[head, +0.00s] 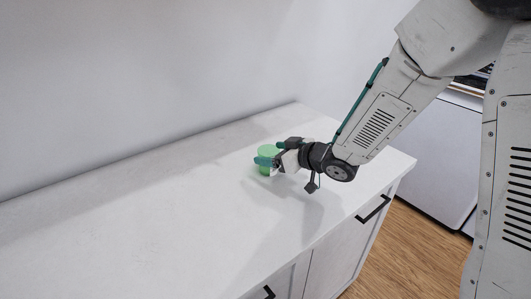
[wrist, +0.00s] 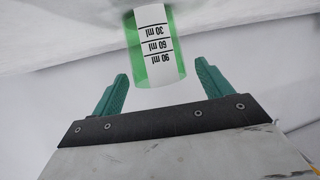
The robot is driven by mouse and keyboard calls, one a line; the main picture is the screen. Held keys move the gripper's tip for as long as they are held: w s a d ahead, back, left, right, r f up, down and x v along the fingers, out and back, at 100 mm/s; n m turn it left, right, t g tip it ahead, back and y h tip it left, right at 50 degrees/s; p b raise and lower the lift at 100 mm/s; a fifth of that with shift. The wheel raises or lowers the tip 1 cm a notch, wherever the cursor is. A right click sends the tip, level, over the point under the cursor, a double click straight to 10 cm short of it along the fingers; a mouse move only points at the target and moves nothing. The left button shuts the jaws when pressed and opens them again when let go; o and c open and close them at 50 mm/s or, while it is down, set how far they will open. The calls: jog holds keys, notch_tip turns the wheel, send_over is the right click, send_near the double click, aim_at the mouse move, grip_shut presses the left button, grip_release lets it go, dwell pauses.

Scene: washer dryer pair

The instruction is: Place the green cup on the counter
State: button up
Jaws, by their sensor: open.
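The green cup (head: 267,152) is on the white counter (head: 150,215), near its right end, in the head view. It is partly hidden behind my gripper (head: 268,160). In the wrist view the cup (wrist: 156,45) is green with a white label marked 30, 60 and 90 ml, printed upside down as seen here. My gripper (wrist: 162,82) is open, with one teal finger on each side. The cup's near end reaches between the fingertips, with a visible gap on both sides.
The counter is bare to the left of the cup, and a grey wall (head: 150,70) runs behind it. Cabinet doors with black handles (head: 372,208) are below the front edge. A white appliance (head: 440,155) stands to the right, above a wooden floor (head: 405,255).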

jog(key=v, duration=0.8)
jog(key=s+d+r+m+t+h, duration=0.1)
jog(key=d+r+m+h, duration=0.35)
jog(key=d+h, duration=0.55)
jog(key=s+d+r+m+g+h, duration=0.2)
jog(key=s+d+m, duration=0.1)
jog(key=s+d, duration=0.4)
jog(key=s+a+r+m+g+y, duration=0.1)
jog(key=s+g, duration=0.6)
jog(key=s, duration=1.4)
jog(key=shift+s+a+r+m+y, duration=0.35)
jog(key=shift+r+m+y, duration=0.1)
jog(key=shift+r, duration=0.25)
